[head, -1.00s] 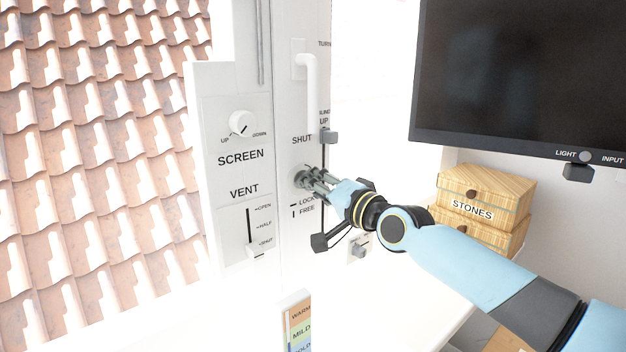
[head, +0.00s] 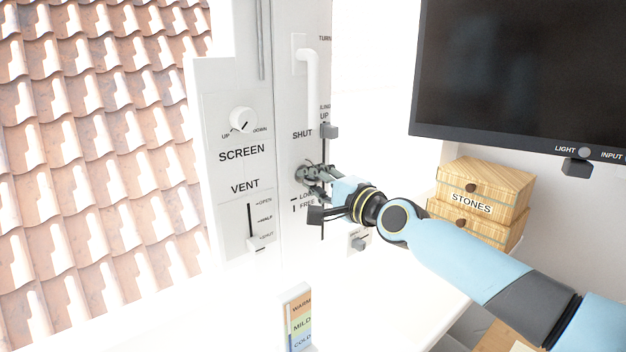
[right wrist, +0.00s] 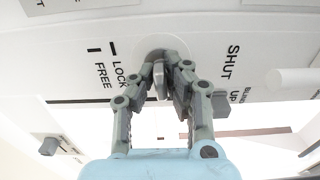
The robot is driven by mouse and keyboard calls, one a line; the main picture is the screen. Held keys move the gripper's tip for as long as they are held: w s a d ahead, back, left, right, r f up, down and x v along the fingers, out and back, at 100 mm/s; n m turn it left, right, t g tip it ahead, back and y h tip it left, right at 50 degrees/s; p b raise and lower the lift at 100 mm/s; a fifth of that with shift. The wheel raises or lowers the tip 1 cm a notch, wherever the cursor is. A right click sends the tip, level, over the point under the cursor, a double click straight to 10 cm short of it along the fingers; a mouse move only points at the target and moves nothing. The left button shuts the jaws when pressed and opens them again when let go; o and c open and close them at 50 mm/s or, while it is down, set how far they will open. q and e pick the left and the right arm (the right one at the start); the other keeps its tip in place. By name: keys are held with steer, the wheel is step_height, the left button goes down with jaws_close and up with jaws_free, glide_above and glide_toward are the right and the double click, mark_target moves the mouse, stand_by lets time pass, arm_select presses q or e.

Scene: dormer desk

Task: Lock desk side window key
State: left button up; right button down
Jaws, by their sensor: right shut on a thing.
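The window key (right wrist: 160,80) is a small grey piece in a round pale lock plate (right wrist: 150,47) on the white window frame, beside the LOCK and FREE marks (right wrist: 110,70). My right gripper (right wrist: 164,78) is shut on the key, with a finger on each side of it. In the head view my right gripper (head: 312,176) reaches in from the right, and its fingers hide most of the key and lock plate. The marks (head: 304,200) sit just below, partly covered by the gripper. My left gripper is out of view.
A white window handle (head: 313,85) hangs above the lock by the SHUT label. A vent slider (head: 258,242) and screen knob (head: 242,120) are to the left. A dark monitor (head: 520,70) and wooden STONES boxes (head: 480,195) stand at the right.

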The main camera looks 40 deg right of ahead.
steer(key=shift+r, duration=0.15)
stand_by(0.3)
steer(key=c, duration=1.4)
jaws_free()
steer(key=shift+d, duration=0.1)
